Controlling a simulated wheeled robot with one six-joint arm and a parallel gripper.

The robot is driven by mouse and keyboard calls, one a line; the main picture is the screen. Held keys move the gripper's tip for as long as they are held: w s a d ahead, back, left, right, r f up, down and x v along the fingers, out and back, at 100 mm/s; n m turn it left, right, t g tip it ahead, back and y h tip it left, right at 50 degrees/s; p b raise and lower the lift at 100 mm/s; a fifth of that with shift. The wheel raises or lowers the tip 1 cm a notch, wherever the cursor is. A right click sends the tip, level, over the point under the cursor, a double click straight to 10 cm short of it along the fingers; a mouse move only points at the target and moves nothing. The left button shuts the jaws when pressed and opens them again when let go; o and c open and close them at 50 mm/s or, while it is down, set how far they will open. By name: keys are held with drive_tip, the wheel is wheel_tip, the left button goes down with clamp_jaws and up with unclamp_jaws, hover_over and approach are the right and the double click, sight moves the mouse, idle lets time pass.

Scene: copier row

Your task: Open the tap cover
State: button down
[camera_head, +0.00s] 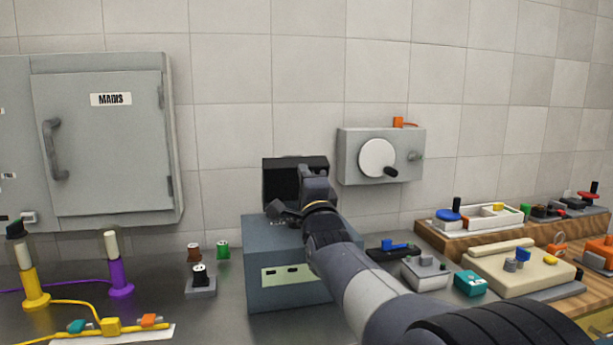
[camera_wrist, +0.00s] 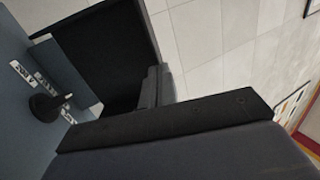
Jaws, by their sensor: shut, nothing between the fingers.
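A blue-grey box (camera_head: 275,260) stands on the counter, with a pale label plate on its front. A black panel (camera_head: 283,180), which looks like its cover, stands raised at the top rear of the box. My gripper (camera_head: 290,210) is at the top of the box, just in front of the panel, and partly hides it. In the wrist view the dark panel (camera_wrist: 98,50) rises beside my shut, empty gripper (camera_wrist: 153,88). A black knob (camera_wrist: 48,104) and small white labels show on the blue-grey surface at left. I cannot tell whether the fingers touch the panel.
A grey wall cabinet (camera_head: 105,140) hangs at left. A grey wall box (camera_head: 380,155) with a round dial is right of the panel. Yellow (camera_head: 32,285) and purple (camera_head: 119,275) posts stand left. Wooden boards with several fixtures fill the right. My arm crosses the front.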

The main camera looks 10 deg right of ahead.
sight(300, 160)
drive_tip(key=r+g+p, duration=0.1)
drive_tip(key=p, duration=0.1)
drive_tip(key=w+r+p, duration=0.1)
drive_tip(key=p, duration=0.1)
drive_tip(key=shift+w+r+g, duration=0.3)
drive_tip(key=shift+r+g, duration=0.05)
drive_tip(key=shift+g, duration=0.05)
drive_tip(key=w+r+g+p, duration=0.1)
drive_tip(key=p, duration=0.4)
drive_tip(key=shift+w+r+g, duration=0.15)
drive_tip(key=shift+w+g, duration=0.15)
drive_tip(key=shift+w, duration=0.1)
drive_tip(key=w+g+p, duration=0.1)
drive_tip(key=p, duration=0.1)
drive_tip(key=shift+r+p, duration=0.15)
drive_tip(key=shift+p, duration=0.2)
drive_tip(key=shift+w+p, duration=0.3)
drive_tip(key=shift+p, duration=0.35)
drive_tip(key=shift+g, duration=0.3)
